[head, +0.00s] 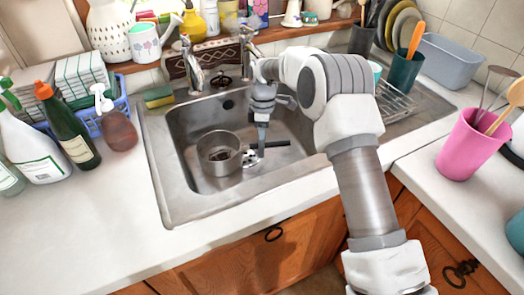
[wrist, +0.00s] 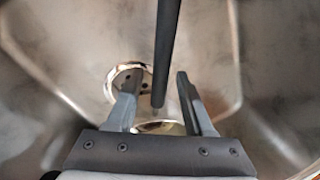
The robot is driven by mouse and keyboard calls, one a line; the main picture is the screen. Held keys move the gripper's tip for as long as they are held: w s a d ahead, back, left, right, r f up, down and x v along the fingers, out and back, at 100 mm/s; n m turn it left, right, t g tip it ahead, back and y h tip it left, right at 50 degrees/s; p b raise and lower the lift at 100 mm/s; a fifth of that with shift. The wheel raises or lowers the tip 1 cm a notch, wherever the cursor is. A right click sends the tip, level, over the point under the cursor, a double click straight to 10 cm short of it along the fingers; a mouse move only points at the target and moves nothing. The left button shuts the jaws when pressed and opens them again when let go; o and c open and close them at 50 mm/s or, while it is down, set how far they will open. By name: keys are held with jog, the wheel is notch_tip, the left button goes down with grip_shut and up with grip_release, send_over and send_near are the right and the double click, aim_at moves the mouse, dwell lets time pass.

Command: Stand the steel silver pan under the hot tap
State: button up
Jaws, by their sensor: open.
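The steel pan (head: 218,154) stands upright in the left front part of the sink basin. Its dark handle (head: 278,143) points right, over the drain (head: 250,160). My gripper (head: 261,147) is at the handle, pointing down. In the wrist view my gripper (wrist: 158,78) is open, with the handle (wrist: 167,45) between its two fingers and no clear grip on it. A bright rim shows low between the fingers; most of the pan is hidden there. Two taps stand behind the basin, a left tap (head: 190,65) and a right tap (head: 246,50).
The sink (head: 160,180) has raised walls around the pan. A sponge (head: 158,96) lies at its back left corner. Bottles (head: 68,125) stand left. A wire rack (head: 395,102) and a pink cup (head: 468,148) are right. The front left counter is clear.

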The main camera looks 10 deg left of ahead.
notch_tip(320, 180, up, 9)
jog(key=w+p, duration=0.1)
jog(key=shift+w+f, duration=0.15)
jog(key=shift+w, duration=0.2)
jog(key=s+d+r+m+t, duration=0.2)
jog(key=s+d+r+m, duration=0.35)
jog(key=d+r, duration=0.35)
jog(key=s+d+r+m+t, duration=0.2)
jog(key=s+d+r+m, duration=0.3)
jog(key=r, duration=0.6)
jog(key=s+d+f+m+t, duration=0.1)
jog(key=s+d+m, duration=0.3)
jog(key=s, duration=0.6)
jog(key=s+d+m+t, duration=0.2)
jog(key=s+d+m, duration=0.3)
jog(key=s+d, duration=0.3)
jog(key=s, duration=0.3)
jog(key=shift+f+t, duration=0.35)
jog(key=shift+t, duration=0.05)
